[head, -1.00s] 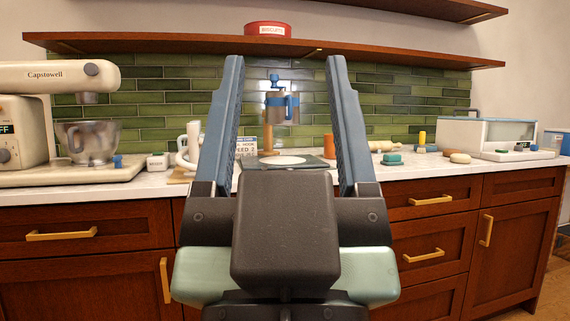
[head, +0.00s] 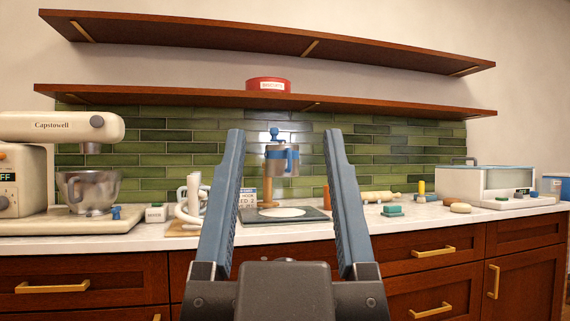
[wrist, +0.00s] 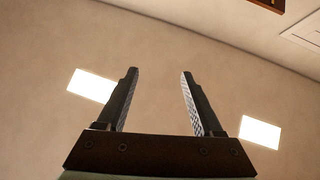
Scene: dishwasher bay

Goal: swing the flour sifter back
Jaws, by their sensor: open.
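In the head view the sifter shows between the fingers, farther back over the counter. In the wrist view my gripper (wrist: 157,72) is also open, with only wall and ceiling beyond it.
A stand mixer (head: 60,130) with a steel bowl (head: 90,190) stands at left. A white coiled object (head: 192,200) is left of the board. A rolling pin (head: 380,197), green block (head: 393,210) and white appliance (head: 490,185) are at right. A shelf (head: 200,97) with a red tin (head: 268,85) runs above.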

